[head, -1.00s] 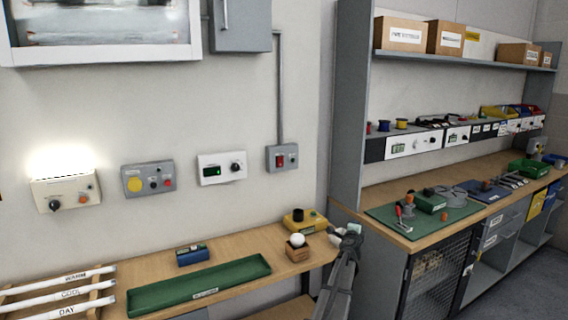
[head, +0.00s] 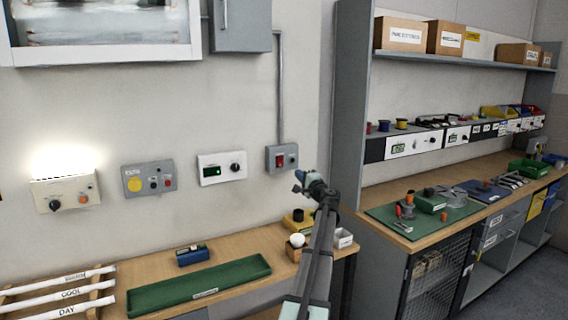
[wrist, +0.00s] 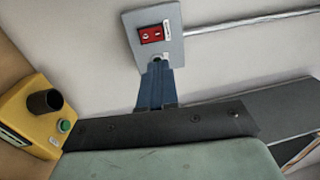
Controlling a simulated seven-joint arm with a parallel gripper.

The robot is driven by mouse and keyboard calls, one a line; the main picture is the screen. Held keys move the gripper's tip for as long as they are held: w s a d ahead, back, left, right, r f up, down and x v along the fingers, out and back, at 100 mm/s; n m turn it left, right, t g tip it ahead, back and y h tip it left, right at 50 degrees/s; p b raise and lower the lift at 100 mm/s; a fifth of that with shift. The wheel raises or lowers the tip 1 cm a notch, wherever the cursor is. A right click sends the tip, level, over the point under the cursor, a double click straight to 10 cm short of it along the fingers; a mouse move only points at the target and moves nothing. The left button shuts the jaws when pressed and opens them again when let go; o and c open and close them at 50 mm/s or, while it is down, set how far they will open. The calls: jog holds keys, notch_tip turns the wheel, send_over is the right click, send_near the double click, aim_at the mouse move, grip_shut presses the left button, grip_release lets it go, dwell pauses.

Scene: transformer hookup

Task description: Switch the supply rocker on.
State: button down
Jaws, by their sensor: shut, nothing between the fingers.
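The supply rocker (head: 279,161) is a red switch on a small grey wall box (head: 291,150), at the foot of a vertical conduit. In the wrist view the red rocker (wrist: 152,34) sits on the grey plate (wrist: 174,20), with a white label beside it. My gripper (head: 298,181) is raised just below and right of the box in the head view. In the wrist view its shut blue fingers (wrist: 157,68) point at the box's lower part, covering part of it. Whether they touch the box cannot be told.
A yellow device (head: 303,219) with a dark cylinder stands on the bench below, beside a white ball on a wooden block (head: 296,247). Wall units with a green display (head: 221,168) and a yellow button (head: 147,180) are to the left. A tall grey shelf side (head: 347,100) is close on the right.

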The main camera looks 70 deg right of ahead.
aim_at(281, 158)
jog(key=shift+d, duration=0.1)
jog(key=x, duration=1.4)
jog(key=shift+f, duration=0.1)
jog(key=shift+w+d, duration=0.15)
jog(key=shift+w, duration=0.05)
jog(key=shift+s, duration=0.1)
jog(key=s+a+r, duration=0.2)
jog(key=s+a, duration=0.7)
jog(key=a, duration=0.1)
jog(key=shift+s, duration=0.4)
dwell(0.5)
